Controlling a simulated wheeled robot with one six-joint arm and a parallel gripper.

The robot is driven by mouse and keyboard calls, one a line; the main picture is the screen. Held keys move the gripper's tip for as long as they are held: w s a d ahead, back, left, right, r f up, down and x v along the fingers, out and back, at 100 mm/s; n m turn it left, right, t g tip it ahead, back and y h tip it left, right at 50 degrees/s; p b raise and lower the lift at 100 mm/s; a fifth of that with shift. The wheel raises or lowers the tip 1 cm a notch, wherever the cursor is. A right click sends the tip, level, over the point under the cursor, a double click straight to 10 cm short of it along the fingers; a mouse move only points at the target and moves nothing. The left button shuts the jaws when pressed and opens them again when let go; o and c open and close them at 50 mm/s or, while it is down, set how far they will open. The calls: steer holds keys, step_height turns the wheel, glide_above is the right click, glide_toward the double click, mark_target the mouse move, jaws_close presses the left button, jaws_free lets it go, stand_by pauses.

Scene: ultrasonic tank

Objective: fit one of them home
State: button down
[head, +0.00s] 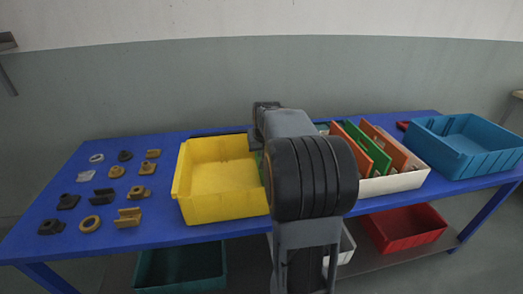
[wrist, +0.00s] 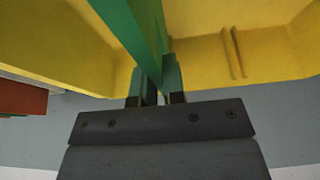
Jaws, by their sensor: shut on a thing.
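My gripper (wrist: 156,88) is shut on a green divider panel (wrist: 138,28), seen nearly edge-on in the wrist view. The panel is at the yellow bin (wrist: 205,60); I cannot tell whether it touches the bin or sits in a slot. A pair of upright ribs (wrist: 233,52) shows on the bin's wall, to the right of the panel. In the head view the yellow bin (head: 217,168) looks empty, and my arm hides its right side and the gripper. A white box (head: 395,182) to the right holds orange (head: 362,150), green (head: 370,147) and brown (head: 388,146) panels standing tilted.
The blue table (head: 155,222) carries several small rings and blocks (head: 128,217) at the left. A blue bin (head: 465,145) stands at the right end. Below are a red bin (head: 405,230) and a dark green bin (head: 180,268). Clear tabletop lies between the small parts and yellow bin.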

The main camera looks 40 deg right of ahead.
stand_by(0.3)
steer(key=c, duration=1.1)
jaws_free()
steer(key=p+v, duration=0.2)
steer(key=v, duration=1.1)
steer(key=shift+s+r+p, duration=0.15)
steer(key=shift+r+p, duration=0.15)
steer(key=shift+r, duration=0.05)
